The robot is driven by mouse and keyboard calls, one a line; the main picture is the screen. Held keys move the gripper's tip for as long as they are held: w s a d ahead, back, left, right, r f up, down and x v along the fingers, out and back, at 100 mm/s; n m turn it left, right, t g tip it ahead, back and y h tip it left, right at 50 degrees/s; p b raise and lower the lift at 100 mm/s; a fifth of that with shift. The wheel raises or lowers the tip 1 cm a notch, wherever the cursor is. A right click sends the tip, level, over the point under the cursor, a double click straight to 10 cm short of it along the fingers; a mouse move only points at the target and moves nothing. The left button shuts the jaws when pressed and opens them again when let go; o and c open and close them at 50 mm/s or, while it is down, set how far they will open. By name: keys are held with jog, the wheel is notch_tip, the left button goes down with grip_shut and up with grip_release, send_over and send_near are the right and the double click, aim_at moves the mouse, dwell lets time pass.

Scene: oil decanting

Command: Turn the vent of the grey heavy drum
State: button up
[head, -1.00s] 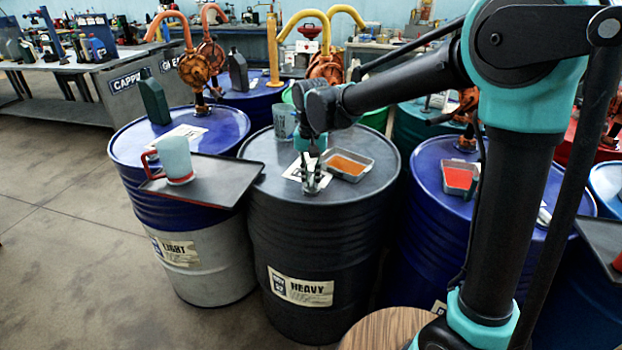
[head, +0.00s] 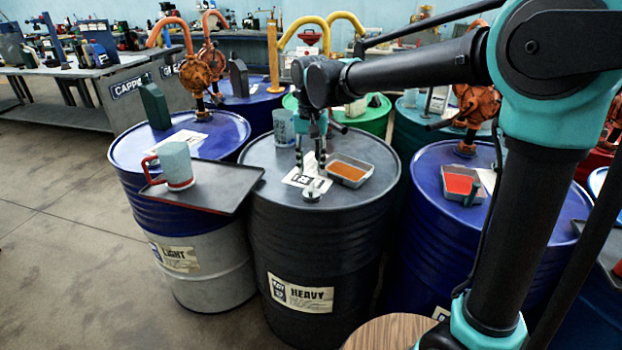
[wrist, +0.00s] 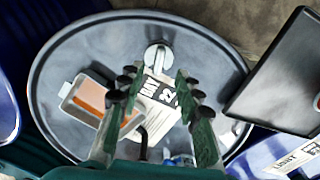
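The grey heavy drum (head: 305,240) stands in the middle of the head view with a HEAVY label on its side. Its vent, a small silvery round cap with a raised bar (head: 312,191), sits on the lid near the front edge. It also shows in the wrist view (wrist: 158,57), with the bar running up and down the picture. My gripper (head: 309,168) hangs over the lid, above and behind the vent and apart from it. In the wrist view its fingers (wrist: 160,84) are spread with nothing held between them.
On the lid are a printed sheet (head: 291,178), a metal tray of amber oil (head: 349,170) and a grey-blue mug (head: 283,124) at the back. A black tray (head: 222,201) overhangs from the left drum, with a red-handled jug (head: 177,165). A blue drum (head: 425,230) stands close at right.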

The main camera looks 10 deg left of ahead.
notch_tip(320, 180, up, 5)
jog(key=shift+r, duration=0.15)
dwell(0.3)
jog(key=w+d+f+t, duration=0.1)
jog(key=d+f, duration=0.5)
jog(key=d, duration=0.7)
jog(key=s+d+f+t, duration=0.1)
jog(key=s+d+f, duration=0.3)
jog(key=d, duration=0.3)
jog(key=s+d+f+t, duration=0.1)
jog(key=s+d+f, duration=0.3)
jog(key=d+f, duration=0.3)
jog(key=s+d+f+m+t, duration=0.1)
jog(key=s+d+f, duration=0.4)
jog(key=d, duration=0.4)
jog(key=shift+f, duration=0.15)
